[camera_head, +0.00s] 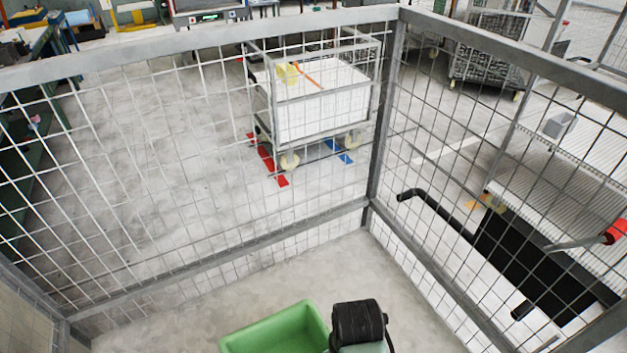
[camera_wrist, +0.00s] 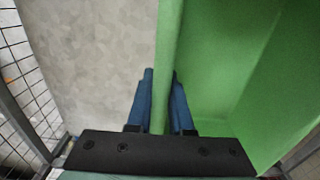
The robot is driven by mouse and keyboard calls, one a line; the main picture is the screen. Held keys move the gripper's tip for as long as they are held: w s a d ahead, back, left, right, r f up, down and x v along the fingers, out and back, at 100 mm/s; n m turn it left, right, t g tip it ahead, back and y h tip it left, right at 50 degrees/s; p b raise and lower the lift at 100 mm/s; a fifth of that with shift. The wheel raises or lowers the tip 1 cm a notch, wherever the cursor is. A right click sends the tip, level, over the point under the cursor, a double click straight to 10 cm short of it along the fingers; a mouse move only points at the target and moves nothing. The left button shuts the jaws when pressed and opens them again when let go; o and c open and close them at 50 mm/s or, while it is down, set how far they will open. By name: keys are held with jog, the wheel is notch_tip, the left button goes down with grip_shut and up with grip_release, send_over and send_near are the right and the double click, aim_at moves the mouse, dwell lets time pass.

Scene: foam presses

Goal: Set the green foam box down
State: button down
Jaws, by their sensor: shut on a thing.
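The green foam box (camera_head: 278,332) is an open-topped bin at the bottom centre of the head view, partly cut off by the frame's edge. In the wrist view the box (camera_wrist: 220,60) fills the right side, with its inside showing. My gripper (camera_wrist: 161,90) has its two blue fingers on either side of one wall of the box and is shut on that wall. In the head view my dark wrist covers the right end of the box, and the fingers are hidden. The underside of the box is hidden, so I cannot tell whether it touches the floor.
Wire mesh fence panels (camera_head: 372,150) form a corner around bare grey floor (camera_head: 230,275). Mesh also shows close at the left in the wrist view (camera_wrist: 28,80). Beyond the fence stand a wheeled cart (camera_head: 320,112) and, at right, a roller conveyor (camera_head: 575,170).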

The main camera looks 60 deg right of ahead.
jog(key=shift+s+f, duration=0.15)
jog(key=shift+f, duration=0.15)
notch_tip(320, 180, down, 9)
jog(key=shift+f+p, duration=0.15)
jog(key=shift+p, duration=0.25)
jog(key=shift+f, duration=0.15)
jog(key=c, duration=0.8)
grip_release()
notch_tip(320, 180, up, 12)
jog(key=shift+r, duration=0.15)
